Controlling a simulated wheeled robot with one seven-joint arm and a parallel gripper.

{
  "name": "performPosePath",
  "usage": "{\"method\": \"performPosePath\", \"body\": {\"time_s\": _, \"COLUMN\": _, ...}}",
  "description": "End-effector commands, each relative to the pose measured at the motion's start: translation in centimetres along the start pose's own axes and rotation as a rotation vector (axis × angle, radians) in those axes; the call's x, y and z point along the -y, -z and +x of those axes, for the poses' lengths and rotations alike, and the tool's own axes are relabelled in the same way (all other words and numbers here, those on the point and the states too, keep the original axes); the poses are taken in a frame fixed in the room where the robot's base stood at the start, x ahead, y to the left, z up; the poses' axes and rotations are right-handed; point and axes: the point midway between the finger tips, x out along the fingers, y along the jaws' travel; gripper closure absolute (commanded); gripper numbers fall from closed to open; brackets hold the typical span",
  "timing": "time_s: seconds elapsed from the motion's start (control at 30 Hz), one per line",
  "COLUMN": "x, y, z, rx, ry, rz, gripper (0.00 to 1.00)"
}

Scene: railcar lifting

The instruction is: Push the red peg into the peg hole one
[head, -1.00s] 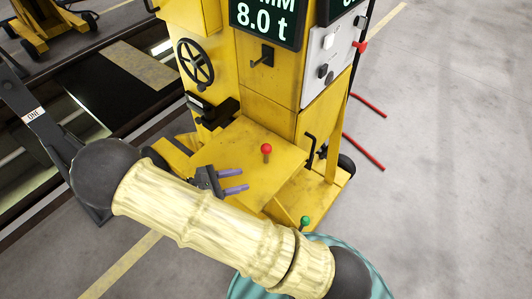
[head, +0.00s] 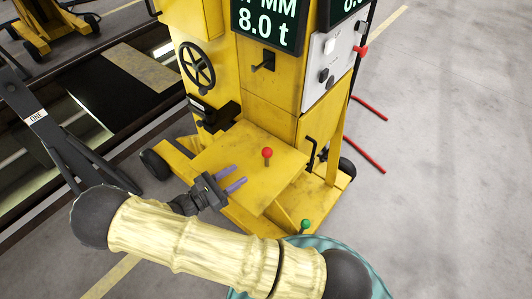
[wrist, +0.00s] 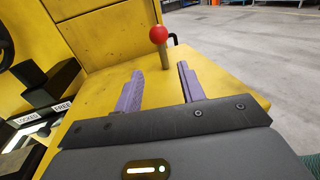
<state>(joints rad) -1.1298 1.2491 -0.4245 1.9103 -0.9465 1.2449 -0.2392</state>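The red peg (head: 267,153) has a round red head on a short grey shank and stands upright on the yellow shelf of the jack machine. It also shows in the wrist view (wrist: 158,36), beyond and between my fingertips. My gripper (head: 239,177) is open and empty over the left part of the shelf, its purple fingers pointing toward the peg, with a gap before it. A black stand labelled ONE (head: 38,118) is at the left; no hole in it can be made out. Black blocks labelled LOCKED and FREE (wrist: 55,93) show at the left in the wrist view.
The yellow machine (head: 270,85) rises behind the shelf with a handwheel (head: 197,64), a display and a control panel. A green-headed peg (head: 305,223) is low at the front. Red bars lie on the open floor at right.

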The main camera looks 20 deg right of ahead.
Motion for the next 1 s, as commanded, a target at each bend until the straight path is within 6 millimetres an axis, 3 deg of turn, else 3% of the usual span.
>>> {"method": "performPosePath", "body": {"time_s": 0.2, "x": 0.1, "y": -0.2, "z": 4.3, "rx": 0.003, "ry": 0.009, "rz": -0.002, "gripper": 0.6}}
{"method": "performPosePath", "body": {"time_s": 0.4, "x": 0.1, "y": -0.1, "z": 6.9, "rx": 0.0, "ry": 0.005, "rz": 0.0, "gripper": 0.6}}
{"method": "performPosePath", "body": {"time_s": 0.8, "x": 0.0, "y": 0.0, "z": 7.3, "rx": 0.0, "ry": 0.0, "rz": 0.0, "gripper": 0.6}}
{"method": "performPosePath", "body": {"time_s": 1.0, "x": 0.1, "y": -0.1, "z": 9.6, "rx": 0.002, "ry": 0.003, "rz": -0.002, "gripper": 0.6}}
